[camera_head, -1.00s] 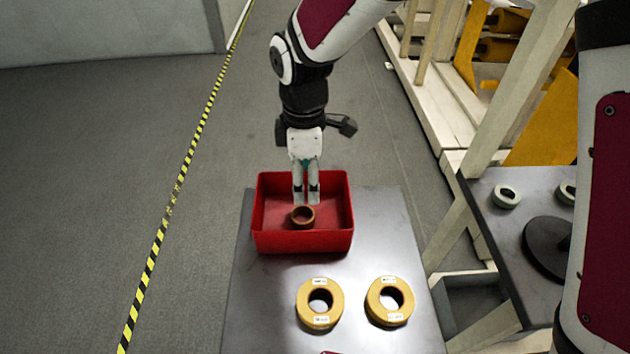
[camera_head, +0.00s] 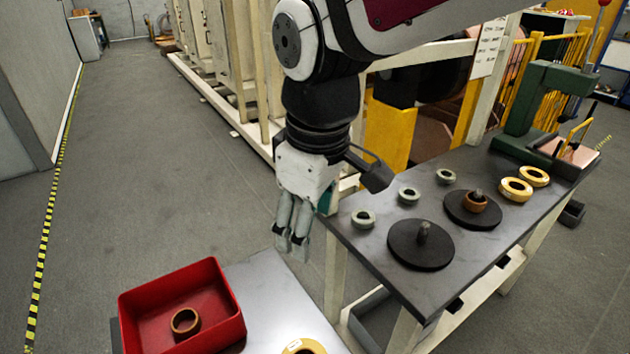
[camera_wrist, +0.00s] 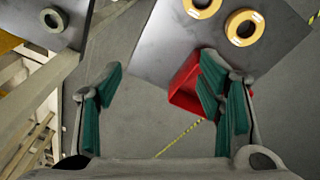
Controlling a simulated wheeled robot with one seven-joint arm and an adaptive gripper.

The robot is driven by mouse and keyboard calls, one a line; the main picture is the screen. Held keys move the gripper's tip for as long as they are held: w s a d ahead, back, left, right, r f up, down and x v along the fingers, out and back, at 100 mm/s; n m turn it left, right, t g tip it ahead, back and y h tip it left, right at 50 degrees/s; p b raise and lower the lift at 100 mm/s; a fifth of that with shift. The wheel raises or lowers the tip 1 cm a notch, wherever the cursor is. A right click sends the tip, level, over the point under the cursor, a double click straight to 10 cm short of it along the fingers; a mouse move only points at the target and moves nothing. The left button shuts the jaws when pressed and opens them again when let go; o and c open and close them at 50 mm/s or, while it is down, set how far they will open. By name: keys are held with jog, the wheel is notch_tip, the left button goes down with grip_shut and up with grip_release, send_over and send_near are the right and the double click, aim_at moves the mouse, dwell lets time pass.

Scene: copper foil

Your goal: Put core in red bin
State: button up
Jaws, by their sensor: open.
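A brown ring-shaped core (camera_head: 185,321) lies inside the red bin (camera_head: 226,292), on its floor. The bin stands on a grey table at the lower left of the head view. Another brown core (camera_head: 475,202) sits around the post of a black disc on the dark bench. My gripper (camera_head: 291,252) hangs to the right of the bin, near the gap between the two tables. In the wrist view my gripper (camera_wrist: 160,95) is open and empty, with the red bin (camera_wrist: 185,88) partly hidden behind its right finger.
The dark bench (camera_head: 375,237) holds pale green rings, yellow rings (camera_head: 515,190), a second black disc (camera_head: 420,246) with a bare post, and a green press (camera_head: 535,110). A yellow ring (camera_head: 303,346) lies on the near grey table (camera_head: 280,300). The floor at left is clear.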

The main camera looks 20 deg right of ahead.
jog(key=s+d+m+t, duration=0.1)
jog(key=s+d+m, duration=0.7)
jog(key=s, duration=0.4)
jog(key=shift+m, duration=0.3)
jog(key=shift+r, duration=0.1)
